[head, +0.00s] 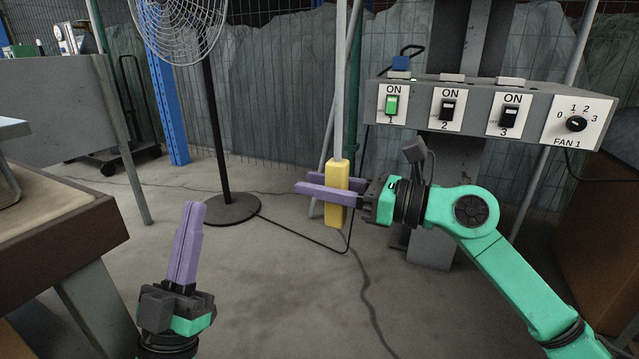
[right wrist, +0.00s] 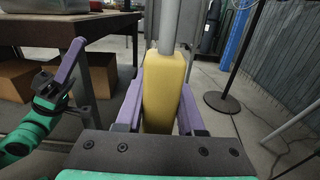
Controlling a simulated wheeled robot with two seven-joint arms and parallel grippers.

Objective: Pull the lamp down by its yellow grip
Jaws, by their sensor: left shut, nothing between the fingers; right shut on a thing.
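The yellow grip (head: 337,172) hangs at the lower end of a grey vertical rod (head: 340,80) in the middle of the head view. The lamp itself is not in view. My right gripper (head: 322,190) is shut on the yellow grip, with one purple finger on each side of it. In the right wrist view the grip (right wrist: 166,90) stands upright between the two fingers (right wrist: 163,105). My left gripper (head: 192,208) is shut and empty at the lower left, pointing up, well apart from the grip.
A switch box (head: 480,112) with several switches and a fan dial is at the right, above my right arm. A standing fan (head: 182,25) is behind at the left. A table (head: 60,215) is at the left edge. Open floor lies below the grip.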

